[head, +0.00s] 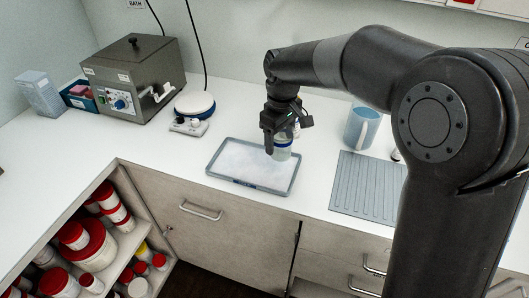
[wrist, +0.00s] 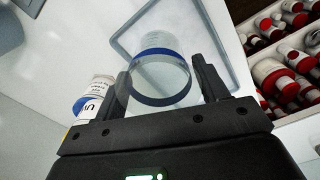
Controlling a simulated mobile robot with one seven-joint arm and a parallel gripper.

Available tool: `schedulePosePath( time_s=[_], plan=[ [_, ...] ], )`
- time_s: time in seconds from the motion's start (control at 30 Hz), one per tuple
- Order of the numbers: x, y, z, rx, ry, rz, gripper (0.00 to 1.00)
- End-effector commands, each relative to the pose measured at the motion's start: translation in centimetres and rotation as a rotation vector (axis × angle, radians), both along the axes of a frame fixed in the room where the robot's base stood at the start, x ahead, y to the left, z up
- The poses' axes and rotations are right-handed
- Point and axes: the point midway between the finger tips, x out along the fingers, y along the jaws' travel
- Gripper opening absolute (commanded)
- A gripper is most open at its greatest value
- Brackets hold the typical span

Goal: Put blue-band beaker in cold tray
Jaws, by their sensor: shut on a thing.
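The clear beaker with a blue band (head: 282,152) is between the fingers of my gripper (head: 281,137), which is shut on it. In the wrist view the beaker (wrist: 160,82) shows its round rim and blue band between both fingers (wrist: 162,76). The cold tray (head: 236,182) is a shallow grey-rimmed tray with a white, frosty-looking inside, flat on the white counter. The beaker appears over the tray's right back part, roughly upright; I cannot tell whether its base touches the tray. The tray rim (wrist: 214,38) also shows behind the beaker in the wrist view.
A grey ribbed mat (head: 368,187) and a light-blue mug (head: 361,127) are right of the tray. A round-topped white device (head: 194,106) and a grey bath box (head: 135,78) stand left. A labelled jar (wrist: 93,97) is beside my gripper. Open shelves (head: 100,245) hold red-lidded jars.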

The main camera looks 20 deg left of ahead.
Motion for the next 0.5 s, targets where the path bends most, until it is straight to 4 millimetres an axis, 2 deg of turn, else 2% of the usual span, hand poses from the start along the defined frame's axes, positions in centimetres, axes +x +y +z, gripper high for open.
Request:
schedulePosePath(
  time_s=[0.1,0.2,0.37,0.5],
  plan=[
    [-0.2,2.3,-1.5,0.001,0.002,0.003,0.44],
    [-0.2,3.4,-2.1,0.0,0.001,0.001,0.44],
    [-0.2,3.9,-2.7,0.0,0.0,-0.001,0.44],
    [-0.3,3.9,-4.5,-0.002,0.003,0.0,0.44]
  ],
)
